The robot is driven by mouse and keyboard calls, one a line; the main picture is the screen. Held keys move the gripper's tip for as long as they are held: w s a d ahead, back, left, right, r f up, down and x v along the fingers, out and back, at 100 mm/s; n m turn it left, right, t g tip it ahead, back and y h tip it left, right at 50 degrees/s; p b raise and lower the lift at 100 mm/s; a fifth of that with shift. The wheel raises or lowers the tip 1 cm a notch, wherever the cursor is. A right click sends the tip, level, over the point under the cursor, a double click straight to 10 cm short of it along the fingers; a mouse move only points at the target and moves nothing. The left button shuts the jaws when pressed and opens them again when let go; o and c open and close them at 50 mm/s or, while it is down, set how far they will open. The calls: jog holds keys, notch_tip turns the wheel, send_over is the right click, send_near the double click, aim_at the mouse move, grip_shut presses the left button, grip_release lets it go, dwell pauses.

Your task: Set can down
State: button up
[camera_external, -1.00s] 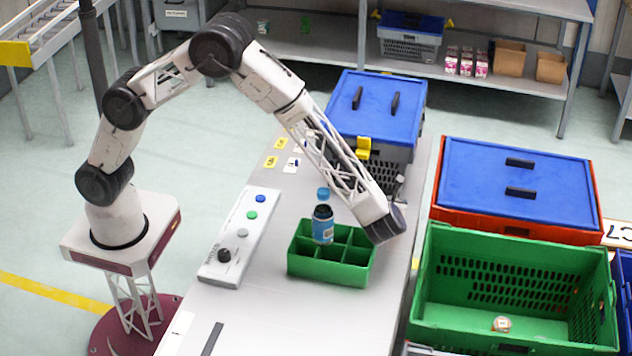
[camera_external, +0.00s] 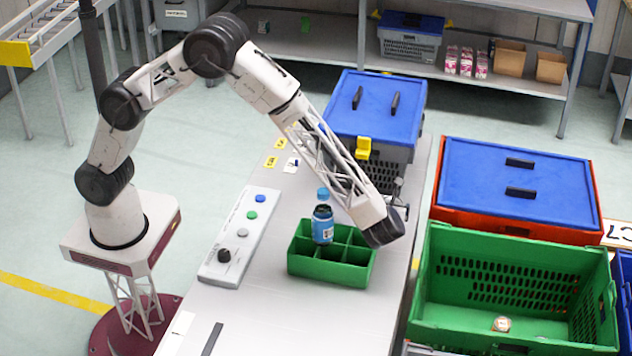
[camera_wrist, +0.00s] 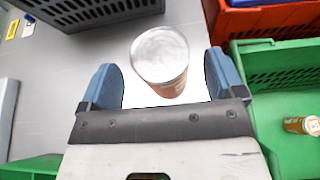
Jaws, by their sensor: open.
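A can (camera_wrist: 160,56) with a pale silver top and an orange-brown side shows in the wrist view. It sits between the two blue fingers of my gripper (camera_wrist: 162,77), which are spread open. Gaps show between the can and both fingers. Beneath the can is a pale surface, seemingly the grey table (camera_external: 245,318); I cannot tell for certain that its base touches. In the external view, the end of my arm is over the table's right side, and the fingers and this can are hidden behind it.
A green divided carrier (camera_external: 330,275) holding a blue bottle (camera_external: 322,222) stands left of my wrist. A lidded grey tote (camera_external: 385,150) is behind. Right of the table, a green tote (camera_external: 510,248) holds another can (camera_external: 502,324), beside a blue-lidded orange tote (camera_external: 515,232).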

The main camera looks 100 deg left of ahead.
jog(key=v, duration=0.8)
jog(key=shift+d, duration=0.3)
jog(key=shift+r, duration=0.1)
jog(key=shift+r, duration=0.1)
